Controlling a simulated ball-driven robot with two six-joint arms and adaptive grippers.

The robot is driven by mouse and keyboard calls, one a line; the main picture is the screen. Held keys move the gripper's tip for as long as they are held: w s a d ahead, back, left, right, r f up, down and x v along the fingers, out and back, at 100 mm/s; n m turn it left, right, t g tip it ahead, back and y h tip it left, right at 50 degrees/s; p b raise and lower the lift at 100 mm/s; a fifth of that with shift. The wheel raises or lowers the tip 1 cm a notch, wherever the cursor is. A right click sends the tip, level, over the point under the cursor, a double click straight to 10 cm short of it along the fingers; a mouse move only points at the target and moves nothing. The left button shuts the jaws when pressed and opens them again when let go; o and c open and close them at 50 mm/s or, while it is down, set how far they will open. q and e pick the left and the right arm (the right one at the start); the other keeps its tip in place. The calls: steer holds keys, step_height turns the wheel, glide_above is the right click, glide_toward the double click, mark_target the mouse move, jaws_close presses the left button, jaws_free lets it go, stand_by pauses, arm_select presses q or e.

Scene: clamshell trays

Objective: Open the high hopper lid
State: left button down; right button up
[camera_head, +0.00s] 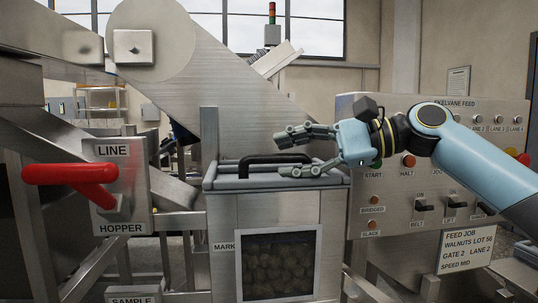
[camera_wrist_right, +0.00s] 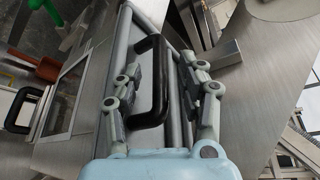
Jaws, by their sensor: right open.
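The hopper lid (camera_head: 228,182) is grey and lies flat and shut on top of the metal hopper (camera_head: 222,270), which has a window showing brown contents. A black bar handle (camera_head: 262,158) stands on the lid; it also shows in the right wrist view (camera_wrist_right: 155,80). My right gripper (camera_head: 282,156) comes in from the right with its fingers apart, one higher and one lower, around the right part of the handle. My left gripper is out of view.
A red lever (camera_head: 70,173) on the LINE/HOPPER plate (camera_head: 135,222) sticks out left of the hopper. A control panel (camera_head: 365,215) with buttons and switches stands close on the right, behind my right arm. A sloping metal chute (camera_head: 235,85) rises behind the lid.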

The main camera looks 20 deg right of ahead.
steer(key=shift+x, duration=2.05)
jaws_close()
